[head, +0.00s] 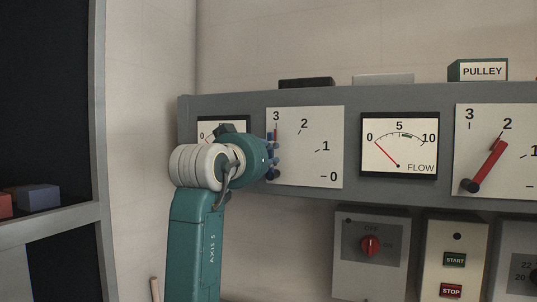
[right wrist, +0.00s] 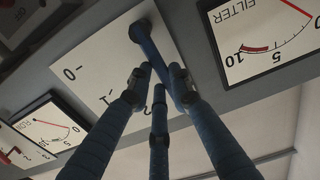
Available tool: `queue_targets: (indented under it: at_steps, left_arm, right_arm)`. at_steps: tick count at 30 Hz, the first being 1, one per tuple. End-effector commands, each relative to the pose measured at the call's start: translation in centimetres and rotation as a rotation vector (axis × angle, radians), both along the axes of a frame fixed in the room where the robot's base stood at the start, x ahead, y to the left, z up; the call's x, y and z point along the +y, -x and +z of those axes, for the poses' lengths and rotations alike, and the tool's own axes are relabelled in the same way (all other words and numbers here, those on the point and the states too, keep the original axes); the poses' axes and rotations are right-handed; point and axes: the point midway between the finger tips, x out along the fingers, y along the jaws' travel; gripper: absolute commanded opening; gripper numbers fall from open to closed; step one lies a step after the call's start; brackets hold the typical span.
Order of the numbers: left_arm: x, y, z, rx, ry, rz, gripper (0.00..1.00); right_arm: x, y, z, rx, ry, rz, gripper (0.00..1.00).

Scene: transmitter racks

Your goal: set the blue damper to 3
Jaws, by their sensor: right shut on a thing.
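The blue damper's white scale plate (head: 315,150), marked 3, 2, 1 and 0, is on the grey panel left of centre in the head view. Its blue lever (right wrist: 151,45) shows in the right wrist view, running from its dark pivot between my fingers. My right gripper (head: 271,153) is shut on the lever, and its fingers (right wrist: 164,82) close around it in the right wrist view. The lever stands about upright, in line with the 3. My gripper hides most of it in the head view. My left gripper is out of view.
A FLOW gauge (head: 399,146) is right of the plate, and a red lever (head: 487,165) near 2 is farther right. A FILTER gauge (right wrist: 262,38) is beside the plate. Below are a red OFF/ON knob (head: 370,245) and START/STOP buttons (head: 453,259).

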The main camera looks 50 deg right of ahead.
Motion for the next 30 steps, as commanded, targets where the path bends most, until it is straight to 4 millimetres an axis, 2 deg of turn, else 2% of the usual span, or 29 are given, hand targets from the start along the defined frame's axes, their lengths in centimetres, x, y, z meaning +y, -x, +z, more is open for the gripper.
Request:
queue_targets:
  at_steps: [2, 3, 6, 17, 20, 30]
  left_arm:
    - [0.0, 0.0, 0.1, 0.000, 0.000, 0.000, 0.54]
    - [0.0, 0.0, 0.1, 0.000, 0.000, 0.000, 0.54]
    - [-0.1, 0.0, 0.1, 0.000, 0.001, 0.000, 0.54]
    - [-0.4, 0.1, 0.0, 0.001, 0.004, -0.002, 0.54]
    - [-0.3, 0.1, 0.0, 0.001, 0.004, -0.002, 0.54]
    - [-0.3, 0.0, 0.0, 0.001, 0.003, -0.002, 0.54]
  right_arm:
    - [0.0, 0.0, 0.5, -0.003, 0.012, 0.001, 0.00]
    - [0.0, 0.0, 0.5, -0.003, 0.012, 0.000, 0.24]
    - [0.0, 0.0, 0.4, -0.003, 0.011, 0.001, 0.40]
    - [0.5, 0.2, 0.2, -0.002, 0.006, 0.001, 0.40]
    - [1.8, 0.6, 0.2, -0.003, 0.006, 0.004, 0.40]
    - [8.2, 3.3, 0.1, -0.002, 0.006, 0.003, 0.40]
